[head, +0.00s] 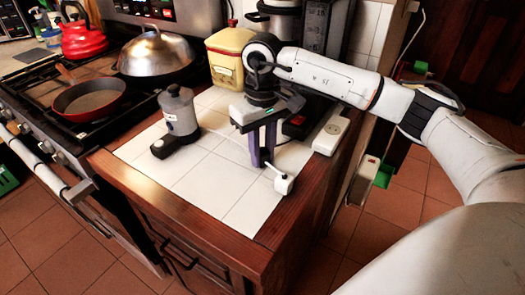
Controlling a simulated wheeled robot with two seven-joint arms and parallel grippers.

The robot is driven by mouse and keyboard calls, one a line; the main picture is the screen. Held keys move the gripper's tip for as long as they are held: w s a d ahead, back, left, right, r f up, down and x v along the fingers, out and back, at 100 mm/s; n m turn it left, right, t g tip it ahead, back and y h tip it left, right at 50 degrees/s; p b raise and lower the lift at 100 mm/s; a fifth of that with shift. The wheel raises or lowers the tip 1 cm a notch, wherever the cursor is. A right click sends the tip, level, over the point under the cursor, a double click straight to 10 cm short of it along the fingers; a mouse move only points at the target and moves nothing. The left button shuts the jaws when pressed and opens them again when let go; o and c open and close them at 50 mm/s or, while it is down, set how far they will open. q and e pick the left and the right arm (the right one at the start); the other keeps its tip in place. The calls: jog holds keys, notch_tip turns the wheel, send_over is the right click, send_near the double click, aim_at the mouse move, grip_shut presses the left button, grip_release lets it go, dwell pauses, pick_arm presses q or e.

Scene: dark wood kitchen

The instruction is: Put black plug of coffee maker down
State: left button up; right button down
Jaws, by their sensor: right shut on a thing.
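My right gripper (263,160) points down over the white tiled counter, its fingers close together near the tiles. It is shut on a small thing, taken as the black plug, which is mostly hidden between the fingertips. A small white piece with a dark spot (283,184) is just right of and below the fingertips, with a thin light rod running toward them. A grey appliance with a black base (180,115) stands upright on the counter to the left; I cannot tell if it is the coffee maker. My left gripper is out of view.
A white socket block (332,136) lies at the counter's right side. A yellow canister (226,58) stands behind. The stove at left holds a red pan (90,98), a domed lid (155,53) and a red kettle (82,38). The front tiles (205,190) are clear.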

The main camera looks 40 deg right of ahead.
aim_at(263, 152)
jog(key=shift+f, duration=0.2)
jog(key=c, duration=1.5)
grip_release()
notch_tip(263, 152, up, 13)
jog(key=shift+r, duration=0.15)
